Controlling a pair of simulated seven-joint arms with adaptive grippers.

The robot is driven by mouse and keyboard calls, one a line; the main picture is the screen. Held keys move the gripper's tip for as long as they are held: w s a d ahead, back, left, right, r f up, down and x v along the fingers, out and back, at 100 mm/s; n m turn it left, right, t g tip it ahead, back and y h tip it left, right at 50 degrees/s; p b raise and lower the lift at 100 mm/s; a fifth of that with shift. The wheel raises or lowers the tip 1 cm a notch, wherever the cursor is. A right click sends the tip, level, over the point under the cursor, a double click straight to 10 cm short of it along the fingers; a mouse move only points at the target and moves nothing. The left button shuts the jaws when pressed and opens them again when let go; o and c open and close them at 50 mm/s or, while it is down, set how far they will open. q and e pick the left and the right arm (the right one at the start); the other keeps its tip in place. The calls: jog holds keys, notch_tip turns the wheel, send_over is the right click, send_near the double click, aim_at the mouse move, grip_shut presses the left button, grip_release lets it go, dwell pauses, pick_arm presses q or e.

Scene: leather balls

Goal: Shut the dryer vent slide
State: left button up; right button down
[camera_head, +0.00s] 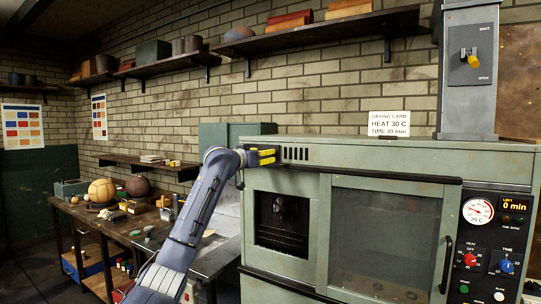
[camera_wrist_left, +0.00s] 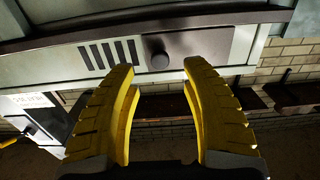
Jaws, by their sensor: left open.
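The dryer's vent is a row of dark upright slots (camera_head: 295,153) high on the green cabinet's front, and the slots look uncovered. In the left wrist view, which is turned about upside down, the slots (camera_wrist_left: 108,54) are at upper left. A dark round knob (camera_wrist_left: 157,54) stands beside them, with a dark strip beyond it. My left gripper (camera_head: 268,156) is at the cabinet front just left of the slots and hides the knob in the head view. Its yellow fingers (camera_wrist_left: 158,72) are open, with the knob in the gap ahead of the tips. Contact cannot be told.
The cabinet (camera_head: 330,146) has a glass door with a dark handle and a control panel (camera_head: 490,245). A duct (camera_head: 468,100) on top carries a yellow-tipped lever (camera_head: 472,58) between SHUT and OPEN labels. A sign (camera_head: 389,124) stands beside it. A cluttered workbench (camera_head: 90,212) is at left.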

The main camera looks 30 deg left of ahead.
pick_arm(q)
jog(key=shift+w+a, duration=0.1)
jog(key=shift+w, duration=2.9)
jog(key=shift+c, duration=0.6)
grip_shut()
